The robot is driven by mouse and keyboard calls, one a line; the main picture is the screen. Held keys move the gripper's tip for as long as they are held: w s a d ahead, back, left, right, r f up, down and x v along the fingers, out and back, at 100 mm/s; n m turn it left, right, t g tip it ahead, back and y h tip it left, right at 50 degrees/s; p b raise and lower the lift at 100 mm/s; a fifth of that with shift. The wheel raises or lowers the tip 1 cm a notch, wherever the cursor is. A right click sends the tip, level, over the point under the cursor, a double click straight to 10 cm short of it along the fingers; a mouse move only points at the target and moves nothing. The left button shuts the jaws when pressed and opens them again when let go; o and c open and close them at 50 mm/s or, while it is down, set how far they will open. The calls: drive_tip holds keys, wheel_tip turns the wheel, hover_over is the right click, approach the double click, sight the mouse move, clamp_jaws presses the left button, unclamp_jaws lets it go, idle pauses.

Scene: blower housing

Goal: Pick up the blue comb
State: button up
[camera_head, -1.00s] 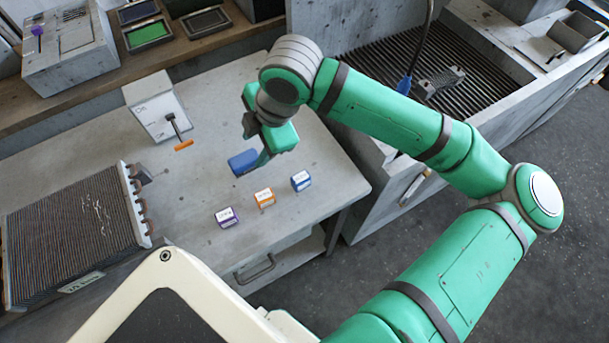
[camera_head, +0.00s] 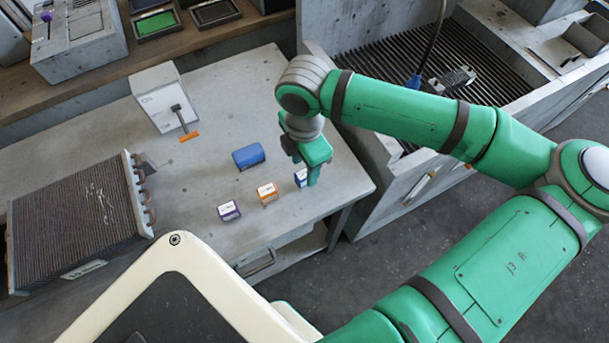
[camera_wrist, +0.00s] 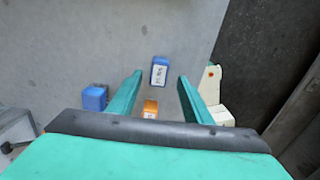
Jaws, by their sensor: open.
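A small blue block with a white label (camera_head: 300,178) lies near the front right edge of the grey bench (camera_head: 200,170). It is the likeliest blue comb, but no teeth show. In the wrist view the blue labelled block (camera_wrist: 160,71) lies between and below my fingertips, label facing up. My gripper (camera_head: 309,172) is open and above the block, partly covering it in the head view. In the wrist view my gripper (camera_wrist: 160,76) has its fingers apart and nothing held. I cannot tell the exact height left.
An orange labelled block (camera_head: 267,193) and a purple one (camera_head: 229,210) lie to its left. A larger blue object (camera_head: 249,156) lies behind. A finned coil (camera_head: 80,220) and a white box with an orange-handled tool (camera_head: 160,98) stand left. The bench edge is close on the right.

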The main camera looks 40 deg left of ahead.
sight(305, 173)
drive_tip(key=shift+w+f, duration=0.1)
drive_tip(key=shift+f, duration=2.3)
clamp_jaws()
drive_tip(key=shift+r, duration=0.1)
